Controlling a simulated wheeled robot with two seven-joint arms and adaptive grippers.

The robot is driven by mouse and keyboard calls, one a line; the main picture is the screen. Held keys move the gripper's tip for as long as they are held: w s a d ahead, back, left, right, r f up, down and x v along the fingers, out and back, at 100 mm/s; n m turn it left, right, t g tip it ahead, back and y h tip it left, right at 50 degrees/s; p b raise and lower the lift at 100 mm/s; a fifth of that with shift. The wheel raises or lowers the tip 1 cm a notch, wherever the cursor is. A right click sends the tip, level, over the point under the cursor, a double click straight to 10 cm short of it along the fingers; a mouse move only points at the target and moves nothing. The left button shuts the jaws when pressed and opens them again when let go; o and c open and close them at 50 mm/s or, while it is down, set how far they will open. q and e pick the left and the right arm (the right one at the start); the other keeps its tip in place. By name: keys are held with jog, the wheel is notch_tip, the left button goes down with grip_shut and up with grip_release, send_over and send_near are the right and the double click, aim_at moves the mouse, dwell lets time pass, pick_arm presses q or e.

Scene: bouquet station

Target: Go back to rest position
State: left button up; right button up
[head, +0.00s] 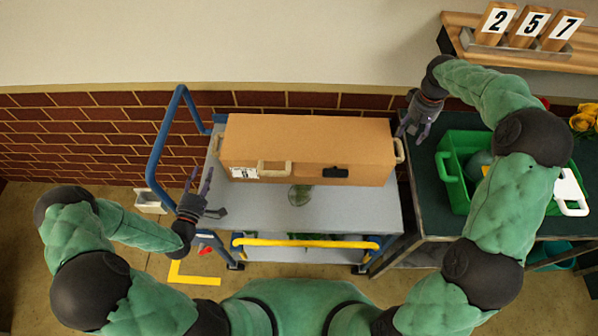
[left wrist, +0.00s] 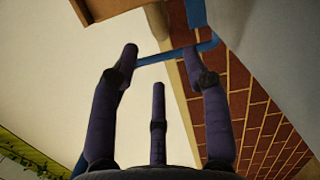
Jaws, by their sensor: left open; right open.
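My left gripper (head: 207,192) is open and empty at the left edge of the grey cart, left of the brown box (head: 300,140) and apart from it. In the left wrist view its spread fingers (left wrist: 160,65) hold nothing. My right gripper (head: 412,124) is open just right of the box, close to the pale handle (head: 399,150) on the box's right end. I cannot tell whether it touches that handle. The box lies on the cart's grey top (head: 350,215).
The cart has a blue push rail (head: 160,145) at left and a yellow bar (head: 305,243) in front. At right, a dark table (head: 425,190) bears a green crate (head: 452,165). A wooden shelf (head: 470,55) with number blocks hangs above. Brick wall stands behind.

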jog(key=shift+r, duration=0.5)
